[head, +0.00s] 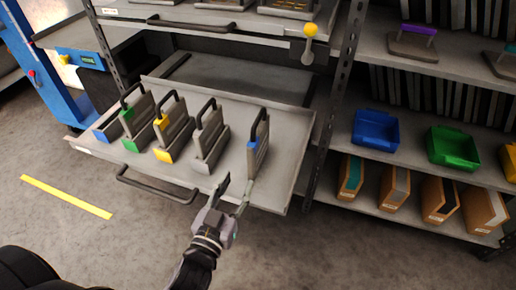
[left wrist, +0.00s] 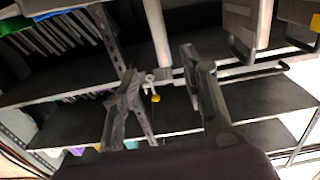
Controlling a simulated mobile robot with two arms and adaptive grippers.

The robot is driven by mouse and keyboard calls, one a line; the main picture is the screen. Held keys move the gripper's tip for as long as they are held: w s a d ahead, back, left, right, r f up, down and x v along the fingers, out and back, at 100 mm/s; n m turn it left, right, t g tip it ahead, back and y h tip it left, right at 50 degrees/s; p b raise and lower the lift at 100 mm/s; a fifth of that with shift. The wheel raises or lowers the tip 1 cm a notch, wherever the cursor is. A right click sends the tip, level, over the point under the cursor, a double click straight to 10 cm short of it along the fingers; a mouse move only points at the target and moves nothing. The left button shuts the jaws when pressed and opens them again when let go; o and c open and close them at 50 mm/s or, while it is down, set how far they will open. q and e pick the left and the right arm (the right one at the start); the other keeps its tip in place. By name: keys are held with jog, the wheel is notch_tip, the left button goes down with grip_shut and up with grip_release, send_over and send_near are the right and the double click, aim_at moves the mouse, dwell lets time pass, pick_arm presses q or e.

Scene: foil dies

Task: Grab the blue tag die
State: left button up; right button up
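The drawer tray (head: 290,150) holds a row of upright grey dies with black handles. The rightmost die (head: 259,160) has a blue tag (head: 253,143) near its handle. The leftmost die has a blue block (head: 106,132) at its near end. My left gripper (head: 236,182) is open and empty at the tray's front edge, just below the near end of the rightmost die. Its spread fingers also show in the left wrist view (left wrist: 165,82), with a pale upright bar between them that I cannot identify. My right gripper is not in view.
Green (head: 132,143), yellow (head: 165,153) and whitish-tagged (head: 207,164) dies stand to the left in the tray. A shelf post (head: 335,110) rises to the right, beside shelves with a blue bin (head: 375,130) and a green bin (head: 453,147). The tray handle (head: 150,190) juts forward.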

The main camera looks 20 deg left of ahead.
aim_at(250, 157)
pick_arm(q)
jog(key=w, duration=0.5)
jog(key=shift+w+d+r, duration=0.1)
jog(key=shift+w+r, duration=0.15)
jog(key=w+b, duration=0.1)
jog(key=w, duration=0.4)
jog(key=shift+w+d+f, duration=0.1)
jog(key=shift+w, duration=0.95)
jog(key=w+b, duration=0.1)
jog(key=w, duration=0.3)
jog(key=shift+w+f, duration=0.1)
jog(key=shift+w, duration=0.25)
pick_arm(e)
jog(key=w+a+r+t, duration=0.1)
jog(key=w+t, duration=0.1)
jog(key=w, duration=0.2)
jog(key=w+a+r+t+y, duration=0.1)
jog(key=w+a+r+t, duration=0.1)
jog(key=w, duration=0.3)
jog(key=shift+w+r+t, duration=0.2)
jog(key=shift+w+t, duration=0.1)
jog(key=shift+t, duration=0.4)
pick_arm(q)
grip_shut()
jog(key=shift+r, duration=0.3)
